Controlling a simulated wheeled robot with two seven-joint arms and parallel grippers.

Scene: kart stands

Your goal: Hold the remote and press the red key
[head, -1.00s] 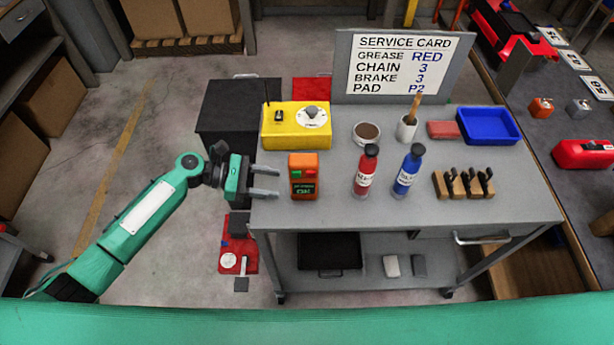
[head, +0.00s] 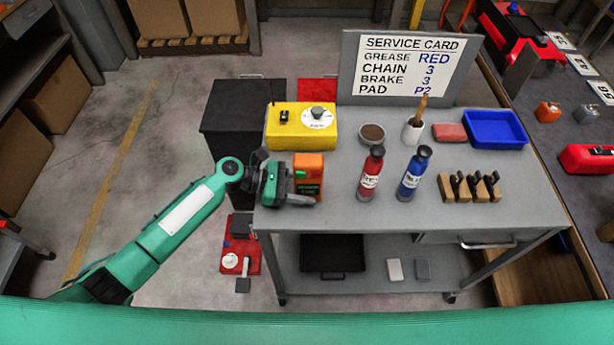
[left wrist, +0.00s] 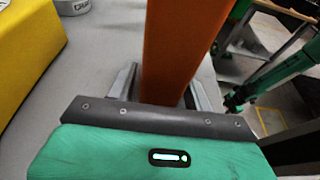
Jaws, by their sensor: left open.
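The orange remote (head: 309,166) stands upright on the grey cart top near its left edge. Its front has small keys and a dark display, and my gripper partly covers its lower part. I cannot clearly make out the red key. My left gripper (head: 305,193) is at the remote from the left, low over the cart top. In the left wrist view the remote (left wrist: 180,50) rises between the two open fingers (left wrist: 160,92), with a finger on each side. I cannot tell whether either finger touches it. My right gripper is not in view.
A yellow box (head: 302,128) with a dial stands behind the remote. A red bottle (head: 370,176) and a blue bottle (head: 412,177) stand to its right. A wooden block (head: 470,188), a blue tray (head: 495,143) and a service card (head: 410,68) are farther right and back.

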